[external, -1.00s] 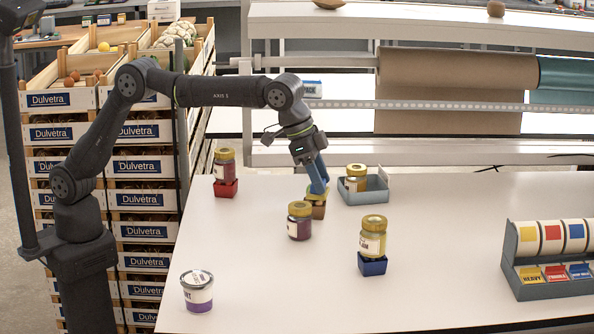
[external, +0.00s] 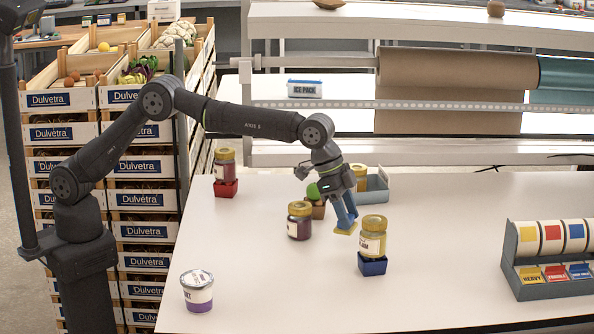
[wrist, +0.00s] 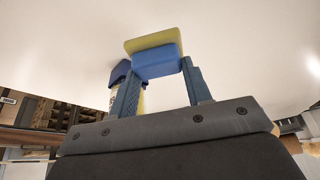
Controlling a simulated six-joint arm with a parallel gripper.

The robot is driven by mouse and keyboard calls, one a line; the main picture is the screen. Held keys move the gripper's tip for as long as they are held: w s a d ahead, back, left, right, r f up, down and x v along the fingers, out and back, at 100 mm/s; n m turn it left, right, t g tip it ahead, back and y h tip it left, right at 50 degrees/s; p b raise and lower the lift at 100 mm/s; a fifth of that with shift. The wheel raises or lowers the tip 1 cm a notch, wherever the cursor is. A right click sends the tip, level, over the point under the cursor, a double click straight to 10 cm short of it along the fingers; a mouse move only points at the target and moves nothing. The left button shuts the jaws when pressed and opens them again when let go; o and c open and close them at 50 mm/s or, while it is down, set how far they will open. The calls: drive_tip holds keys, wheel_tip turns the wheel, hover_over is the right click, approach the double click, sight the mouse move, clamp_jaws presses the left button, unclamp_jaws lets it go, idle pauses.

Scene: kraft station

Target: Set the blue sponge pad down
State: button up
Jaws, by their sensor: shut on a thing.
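My gripper (external: 345,222) points down and is shut on the blue sponge pad, a small block with a blue layer and a yellow layer. In the wrist view the pad (wrist: 157,62) sits level between the two fingertips, its yellow side facing the table. In the external view the pad's yellow edge (external: 345,229) shows below the fingers, left of a yellow-lidded jar on a blue base. Whether the pad touches the white table (external: 300,290) or hangs just above it, I cannot tell.
The yellow-lidded jar (external: 373,240) stands close to the pad. Behind and left are a dark jar (external: 299,224) and a brown pot with a green top (external: 313,193). A grey-blue tray (external: 377,189) stands behind.

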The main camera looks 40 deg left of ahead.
sight(352, 229)
drive_tip(key=shift+w+f, duration=0.5)
drive_tip(key=shift+w, duration=0.4)
drive_tip(key=shift+f, duration=2)
drive_tip(key=shift+f, duration=0.1)
drive_tip(key=o, duration=1.1)
drive_tip(key=shift+c, duration=0.2)
drive_tip(key=v, duration=1.2)
drive_tip(key=shift+w+d, duration=0.1)
